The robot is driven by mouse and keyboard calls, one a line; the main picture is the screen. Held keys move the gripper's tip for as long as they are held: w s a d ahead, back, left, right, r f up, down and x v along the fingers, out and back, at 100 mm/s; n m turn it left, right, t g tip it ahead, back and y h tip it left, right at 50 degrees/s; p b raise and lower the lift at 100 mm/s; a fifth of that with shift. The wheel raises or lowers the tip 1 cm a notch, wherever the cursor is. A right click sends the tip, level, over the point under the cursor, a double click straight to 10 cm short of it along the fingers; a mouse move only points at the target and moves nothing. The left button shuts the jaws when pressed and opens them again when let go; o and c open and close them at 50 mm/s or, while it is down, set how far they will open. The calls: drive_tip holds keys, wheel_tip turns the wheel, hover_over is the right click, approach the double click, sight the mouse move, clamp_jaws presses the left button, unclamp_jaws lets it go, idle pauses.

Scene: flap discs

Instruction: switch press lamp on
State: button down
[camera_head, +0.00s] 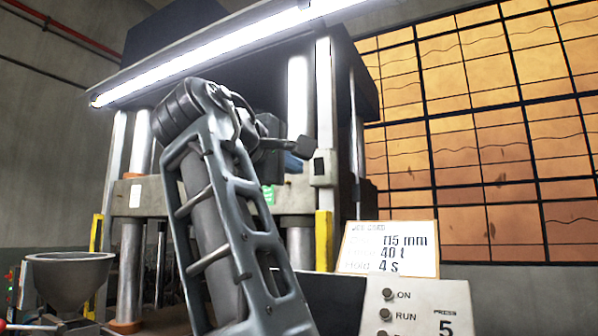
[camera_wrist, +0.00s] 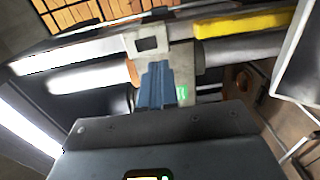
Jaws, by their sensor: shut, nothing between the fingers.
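The long lamp tube (camera_head: 215,52) along the top front of the press glows white; it also glows at the left edge of the wrist view (camera_wrist: 30,125). A small pale switch box with a dark square face (camera_head: 320,168) sits on the right front upright of the press. In the wrist view what looks like the same box (camera_wrist: 148,44) is just beyond the fingertips. My gripper (camera_wrist: 158,66) is shut and empty, its blue-grey fingers together and pointing at the box. In the head view the gripper (camera_head: 293,162) is partly hidden behind my wrist, left of the box. I cannot tell whether it touches.
A control panel (camera_head: 415,308) with ON and RUN buttons stands at the lower right, below a white sign (camera_head: 390,248). A grey hopper (camera_head: 68,280) is at lower left. Yellow guards (camera_head: 324,240) flank the press. A large gridded window (camera_head: 480,130) fills the right wall.

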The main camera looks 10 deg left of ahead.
drive_tip(key=shift+f+b+v, duration=0.15)
drive_tip(key=shift+b+v, duration=0.05)
drive_tip(key=shift+v, duration=0.7)
drive_tip(key=shift+f+b+v, duration=0.15)
drive_tip(key=shift+b+v, duration=0.1)
drive_tip(key=shift+v, duration=0.65)
drive_tip(key=shift+f+b+v, duration=0.2)
drive_tip(key=shift+v, duration=0.7)
